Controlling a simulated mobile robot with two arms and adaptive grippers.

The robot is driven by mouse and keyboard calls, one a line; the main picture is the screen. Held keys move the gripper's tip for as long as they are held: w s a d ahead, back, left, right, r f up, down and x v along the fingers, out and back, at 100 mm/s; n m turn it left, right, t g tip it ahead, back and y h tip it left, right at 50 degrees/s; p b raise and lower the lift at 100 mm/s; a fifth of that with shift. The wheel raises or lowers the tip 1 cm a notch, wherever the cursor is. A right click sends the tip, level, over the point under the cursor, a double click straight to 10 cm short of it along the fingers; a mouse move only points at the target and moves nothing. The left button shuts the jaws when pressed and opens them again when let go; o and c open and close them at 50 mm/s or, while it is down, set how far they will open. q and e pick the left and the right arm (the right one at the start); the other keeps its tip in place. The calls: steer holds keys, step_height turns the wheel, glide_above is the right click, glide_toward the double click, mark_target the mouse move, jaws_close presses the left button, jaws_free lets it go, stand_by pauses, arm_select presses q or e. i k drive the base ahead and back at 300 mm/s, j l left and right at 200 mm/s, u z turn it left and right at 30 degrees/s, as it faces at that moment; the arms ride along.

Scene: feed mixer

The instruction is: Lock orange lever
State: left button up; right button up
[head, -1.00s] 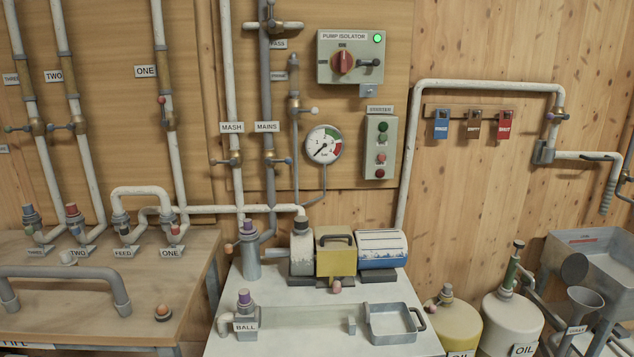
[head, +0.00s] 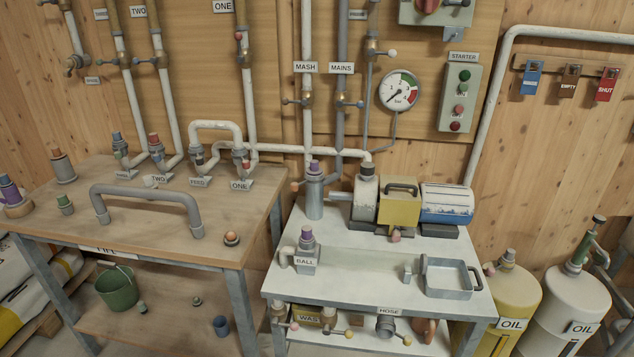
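A small orange-brown knob (head: 295,186) sticks out to the left of the grey upright cylinder (head: 314,198) with a purple cap, on the white bench. It may be the orange lever, but its lock state is too small to tell. Neither of my grippers is in view.
The wooden bench (head: 130,215) carries a large grey pipe handle (head: 148,200). The white bench (head: 350,262) holds the yellow-and-blue pump (head: 400,205) and a grey tray (head: 450,277). Oil containers (head: 510,300) stand at the right. Pipes and a gauge (head: 399,90) cover the wall.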

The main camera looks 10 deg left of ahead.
mark_target(295, 185)
steer(key=i+j+z, duration=0.3)
steer(key=j, duration=0.25)
steer(key=i+j+z, duration=0.3)
steer(key=j, duration=0.35)
steer(key=i+j+z, duration=0.15)
steer(key=j, duration=0.2)
